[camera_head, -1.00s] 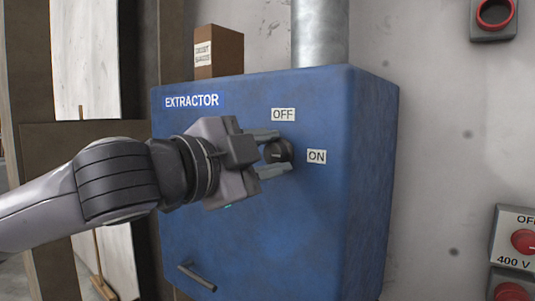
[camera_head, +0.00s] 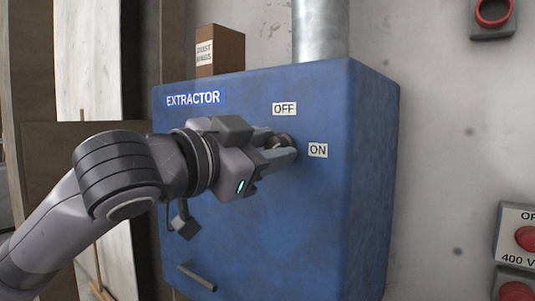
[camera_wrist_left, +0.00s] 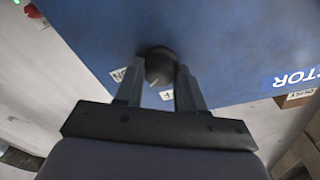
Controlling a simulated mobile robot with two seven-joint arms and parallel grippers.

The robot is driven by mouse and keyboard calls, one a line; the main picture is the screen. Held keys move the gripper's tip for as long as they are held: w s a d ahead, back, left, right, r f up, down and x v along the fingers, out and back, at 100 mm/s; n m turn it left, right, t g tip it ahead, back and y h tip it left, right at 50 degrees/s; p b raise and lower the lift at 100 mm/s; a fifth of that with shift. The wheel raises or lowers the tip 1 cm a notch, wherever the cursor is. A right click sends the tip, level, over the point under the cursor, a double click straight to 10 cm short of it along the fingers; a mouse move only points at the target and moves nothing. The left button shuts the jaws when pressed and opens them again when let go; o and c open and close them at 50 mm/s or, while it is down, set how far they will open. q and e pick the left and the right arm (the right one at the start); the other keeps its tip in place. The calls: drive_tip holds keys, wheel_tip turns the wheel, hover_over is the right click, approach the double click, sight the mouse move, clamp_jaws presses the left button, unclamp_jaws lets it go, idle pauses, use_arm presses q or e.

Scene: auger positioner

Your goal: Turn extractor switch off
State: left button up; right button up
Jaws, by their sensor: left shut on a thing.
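The blue extractor cabinet (camera_head: 290,220) stands against the wall with an "EXTRACTOR" label. Its dark round switch knob (camera_head: 284,141) sits between the "OFF" label (camera_head: 284,109) and the "ON" label (camera_head: 318,150). My left gripper (camera_head: 280,146) is at the knob with its fingers closed on either side of it. In the left wrist view the knob (camera_wrist_left: 159,66) shows between the two fingertips, with a pale mark on its face. The fingers partly hide the knob in the head view. My right gripper is not in view.
A handle bar (camera_head: 197,278) sticks out low on the cabinet front. A brown box (camera_head: 220,52) and a metal duct (camera_head: 320,30) are above the cabinet. Red-button control boxes (camera_head: 518,235) are on the wall at right.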

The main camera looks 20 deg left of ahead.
use_arm(q)
drive_tip(key=n, duration=0.6)
drive_tip(key=n+y, duration=0.1)
drive_tip(key=n, duration=0.5)
drive_tip(key=shift+t+p, duration=0.4)
drive_tip(key=shift+n, duration=0.3)
drive_tip(key=o, duration=0.7)
drive_tip(key=shift+o, duration=1.4)
drive_tip(key=shift+w, duration=0.1)
drive_tip(key=b+v, duration=0.1)
drive_tip(key=v, duration=0.6)
drive_tip(key=shift+f, duration=0.1)
